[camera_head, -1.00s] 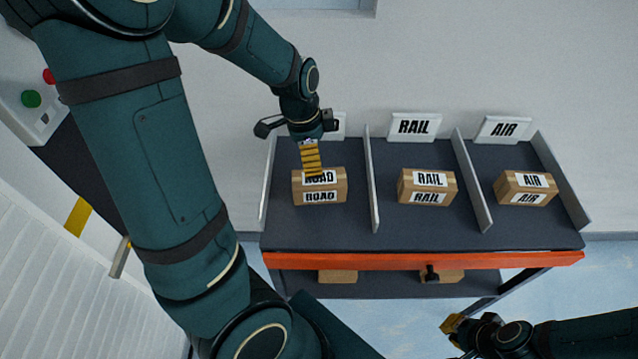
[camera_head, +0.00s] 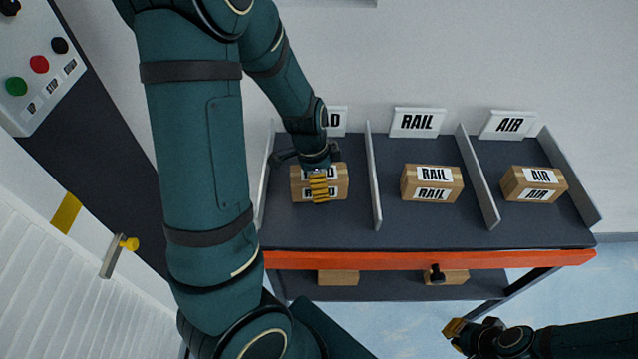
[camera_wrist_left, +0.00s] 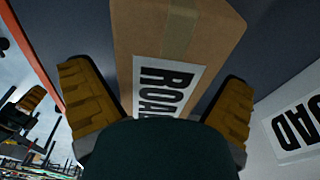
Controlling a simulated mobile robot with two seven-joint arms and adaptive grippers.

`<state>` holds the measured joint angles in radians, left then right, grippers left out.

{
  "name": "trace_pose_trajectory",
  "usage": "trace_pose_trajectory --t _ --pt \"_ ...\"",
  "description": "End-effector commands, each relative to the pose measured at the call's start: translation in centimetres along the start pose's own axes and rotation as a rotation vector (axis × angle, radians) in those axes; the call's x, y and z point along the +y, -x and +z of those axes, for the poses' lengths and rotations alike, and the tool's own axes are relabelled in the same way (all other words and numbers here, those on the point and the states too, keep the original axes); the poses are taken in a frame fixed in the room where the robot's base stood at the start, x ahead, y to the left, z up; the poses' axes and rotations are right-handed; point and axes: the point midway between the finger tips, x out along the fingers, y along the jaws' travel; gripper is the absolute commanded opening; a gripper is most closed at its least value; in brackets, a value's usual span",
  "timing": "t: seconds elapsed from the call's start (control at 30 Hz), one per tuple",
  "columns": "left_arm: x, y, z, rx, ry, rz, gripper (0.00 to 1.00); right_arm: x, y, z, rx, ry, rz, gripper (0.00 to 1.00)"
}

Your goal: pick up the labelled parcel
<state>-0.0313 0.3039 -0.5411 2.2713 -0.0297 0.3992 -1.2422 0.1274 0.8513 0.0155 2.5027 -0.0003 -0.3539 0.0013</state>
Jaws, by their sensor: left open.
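The cardboard parcel labelled ROAD (camera_head: 338,190) lies in the left compartment of the dark table, partly hidden by my left gripper (camera_head: 320,187). In the left wrist view the ROAD parcel (camera_wrist_left: 195,35) shows between the two yellow fingers of my left gripper (camera_wrist_left: 155,85). The fingers are apart, one on each side of it, and I cannot tell whether they touch it. The RAIL parcel (camera_head: 432,183) lies in the middle compartment and the AIR parcel (camera_head: 534,184) in the right one. My right gripper (camera_head: 455,328) is low at the lower right, away from the parcels; its opening is unclear.
Upright dividers (camera_head: 373,178) separate the compartments. Signs stand behind them, including RAIL (camera_head: 416,122) and AIR (camera_head: 508,125). An orange front edge (camera_head: 430,260) runs along the table, with more boxes (camera_head: 338,277) on a lower shelf. A button panel (camera_head: 40,65) is at the upper left.

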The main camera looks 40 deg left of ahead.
Motion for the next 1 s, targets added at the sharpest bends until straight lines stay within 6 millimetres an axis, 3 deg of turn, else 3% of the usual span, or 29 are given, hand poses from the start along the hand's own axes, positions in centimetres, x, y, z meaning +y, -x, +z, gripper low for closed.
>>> trace_pose_trajectory --t 0.13,0.3,0.37,0.77,1.0 --pt "0.0 0.1 0.0 0.001 0.000 0.000 0.96 0.0 0.1 0.0 0.000 0.000 0.000 0.00" --pt "0.0 0.1 0.0 0.001 0.000 0.000 0.37 0.0 0.1 0.0 0.000 0.000 0.000 0.00" --pt "0.0 0.1 0.0 0.001 0.000 0.000 0.21 0.0 0.1 0.0 0.000 0.000 0.000 0.00" --pt "-0.1 0.7 -0.2 0.002 -0.001 -0.002 0.21 -0.1 0.3 0.0 0.000 0.000 0.000 0.00" --pt "-0.1 4.9 -0.8 0.005 -0.002 -0.004 0.21 -0.8 2.0 0.1 -0.008 -0.001 0.000 0.00"
